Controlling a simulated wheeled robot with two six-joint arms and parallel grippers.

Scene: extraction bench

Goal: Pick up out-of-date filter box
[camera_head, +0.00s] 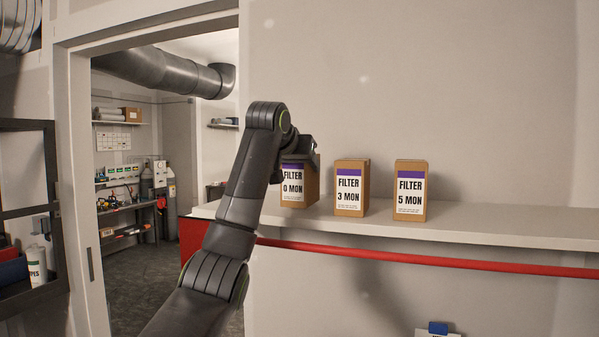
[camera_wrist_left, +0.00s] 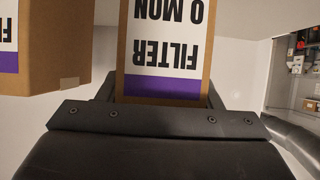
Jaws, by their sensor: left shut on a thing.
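Three brown filter boxes with purple-and-white labels are in the head view. The "0 MON" box (camera_head: 293,186) is at the left, partly covered by my left gripper (camera_head: 300,158). The gripper is shut on this box near its top. In the left wrist view the "0 MON" box (camera_wrist_left: 165,50) appears upside down between the fingers. The "3 MON" box (camera_head: 350,188) and the "5 MON" box (camera_head: 411,190) stand upright on the shelf to its right. I cannot tell whether the held box touches the shelf. My right gripper is not in view.
The white shelf (camera_head: 500,232) runs along the wall, with a red rail (camera_head: 430,261) below its front edge. A doorway opens at the left onto a room with shelves. In the left wrist view a neighbouring box (camera_wrist_left: 60,45) is close beside the held one.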

